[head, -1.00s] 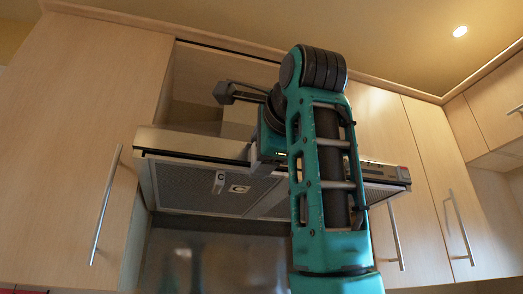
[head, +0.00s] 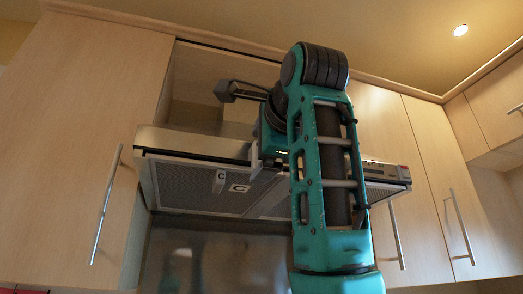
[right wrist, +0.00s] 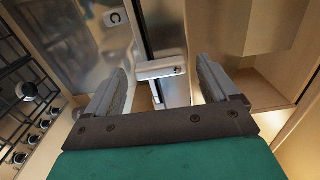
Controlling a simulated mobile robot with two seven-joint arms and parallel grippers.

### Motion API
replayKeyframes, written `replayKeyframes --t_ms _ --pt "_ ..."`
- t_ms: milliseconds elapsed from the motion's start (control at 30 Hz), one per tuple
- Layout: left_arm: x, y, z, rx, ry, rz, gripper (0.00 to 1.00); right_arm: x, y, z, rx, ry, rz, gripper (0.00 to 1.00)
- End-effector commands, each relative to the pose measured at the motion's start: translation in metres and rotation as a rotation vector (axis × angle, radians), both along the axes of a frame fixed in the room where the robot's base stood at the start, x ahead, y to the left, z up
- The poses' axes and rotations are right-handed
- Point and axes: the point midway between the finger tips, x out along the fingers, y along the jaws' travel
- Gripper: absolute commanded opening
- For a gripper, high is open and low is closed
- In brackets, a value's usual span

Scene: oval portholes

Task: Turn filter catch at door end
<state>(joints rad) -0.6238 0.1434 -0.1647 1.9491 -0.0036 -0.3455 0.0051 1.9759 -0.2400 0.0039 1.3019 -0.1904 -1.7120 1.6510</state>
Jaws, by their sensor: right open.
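The range hood (head: 195,143) hangs between the cabinets with its filter (head: 190,190) on the underside. A small light catch-like piece with a dark mark (head: 219,181) sits on the filter beside a light label plate (head: 239,188). My right gripper (head: 258,163) is at the hood's front edge, right of that piece, partly hidden by my forearm. In the right wrist view its fingers (right wrist: 163,66) are open. A pale block with a small dark mark (right wrist: 158,70) shows between them, apparently not gripped; I cannot tell if it is the catch. My left gripper is not in view.
A tall cabinet door (head: 75,130) with a long handle (head: 106,205) stands left of the hood. More cabinet doors (head: 440,180) stand at the right. A hob with several knobs (right wrist: 40,140) shows at the left of the right wrist view.

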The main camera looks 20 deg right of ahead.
Motion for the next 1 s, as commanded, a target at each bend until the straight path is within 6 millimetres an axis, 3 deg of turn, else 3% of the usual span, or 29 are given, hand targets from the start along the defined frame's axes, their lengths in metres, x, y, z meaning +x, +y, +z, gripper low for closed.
replayKeyframes --t_ms 167,533,733,1000 --pt "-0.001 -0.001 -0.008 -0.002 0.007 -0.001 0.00 -0.025 0.000 -0.001 0.001 -0.005 0.002 0.87" --pt "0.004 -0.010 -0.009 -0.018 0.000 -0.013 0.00 -0.106 -0.003 -0.001 0.000 -0.004 0.002 0.87" --pt "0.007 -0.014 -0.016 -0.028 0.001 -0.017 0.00 -0.123 -0.004 -0.002 0.001 -0.001 0.001 0.87" --pt "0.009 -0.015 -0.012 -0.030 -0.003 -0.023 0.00 -0.127 -0.004 0.000 0.000 0.001 0.000 0.87"
